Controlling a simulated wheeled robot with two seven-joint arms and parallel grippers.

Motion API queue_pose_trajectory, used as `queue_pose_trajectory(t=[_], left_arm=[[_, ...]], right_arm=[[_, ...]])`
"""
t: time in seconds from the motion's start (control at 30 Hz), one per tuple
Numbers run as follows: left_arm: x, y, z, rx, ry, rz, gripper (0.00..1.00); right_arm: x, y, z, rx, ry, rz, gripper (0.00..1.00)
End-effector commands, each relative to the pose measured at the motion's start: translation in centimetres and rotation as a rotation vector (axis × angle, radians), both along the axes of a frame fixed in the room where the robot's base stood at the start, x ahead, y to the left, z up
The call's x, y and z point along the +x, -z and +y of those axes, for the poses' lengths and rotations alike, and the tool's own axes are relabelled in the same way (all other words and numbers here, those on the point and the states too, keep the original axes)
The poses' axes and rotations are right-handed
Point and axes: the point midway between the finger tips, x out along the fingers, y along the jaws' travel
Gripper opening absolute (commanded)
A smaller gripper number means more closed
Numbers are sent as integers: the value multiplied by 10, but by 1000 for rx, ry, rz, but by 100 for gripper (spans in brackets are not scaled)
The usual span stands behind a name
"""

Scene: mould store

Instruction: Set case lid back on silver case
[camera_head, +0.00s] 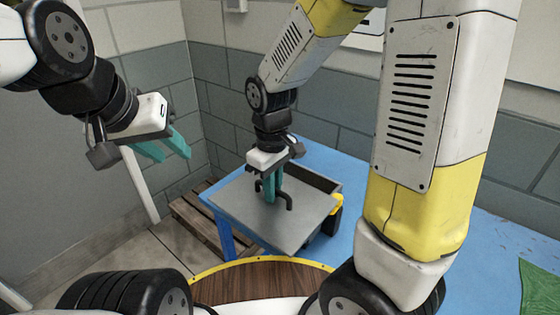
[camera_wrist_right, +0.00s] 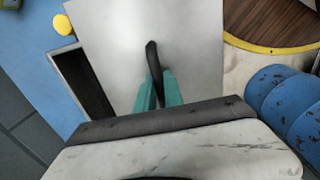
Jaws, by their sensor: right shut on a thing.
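The case lid (camera_head: 235,208) is a flat grey plate with a black bar handle (camera_head: 288,200). My right gripper (camera_head: 272,192) is shut on this handle, its teal fingers pointing down; the grip also shows in the right wrist view (camera_wrist_right: 156,92). The silver case (camera_head: 318,181) is partly hidden under the lid. A strip of its dark open inside (camera_wrist_right: 85,80) shows beside the lid, so the lid is offset from the case. A gap under the lid cannot be judged. My left gripper (camera_head: 168,150) is open and empty, in the air left of the table.
The case stands on a blue table (camera_head: 470,240) near its left end, and the lid reaches toward the table's edge. A yellow latch (camera_head: 337,204) sits on the case. A green cloth (camera_head: 538,285) lies at the far right. A wooden pallet (camera_head: 190,218) is on the floor by the wall.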

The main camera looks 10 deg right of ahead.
Motion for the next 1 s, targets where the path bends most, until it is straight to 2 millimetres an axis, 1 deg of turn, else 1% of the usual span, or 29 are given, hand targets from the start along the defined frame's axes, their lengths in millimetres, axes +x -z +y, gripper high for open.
queue_pose_trajectory(t=[0.03, 0.3, 0.4, 0.5, 0.6, 0.73, 0.93, 1.0], left_arm=[[0, 0, 0, 0, 0, 0, 36], [0, 0, 0, 0, 0, 0, 36], [0, 0, 0, 0, 0, 0, 36], [0, 0, 0, 0, 0, 0, 36], [0, 0, 0, 0, 0, 0, 36], [0, 0, 0, 0, 0, 0, 36], [0, 0, 0, 0, 0, 0, 36], [0, 0, 0, 0, 0, 0, 36]], right_arm=[[13, 2, -6, -1, 7, 0, 0], [78, 9, -38, -2, 5, -1, 0], [99, 11, -48, -2, 4, -1, 0], [114, 12, -55, -1, 3, -2, 0], [123, 13, -59, -1, 0, -1, 0], [125, 17, -60, -1, -1, -1, 0], [124, 44, -60, -2, -2, 2, 0], [125, 48, -60, -1, -1, 0, 0]])
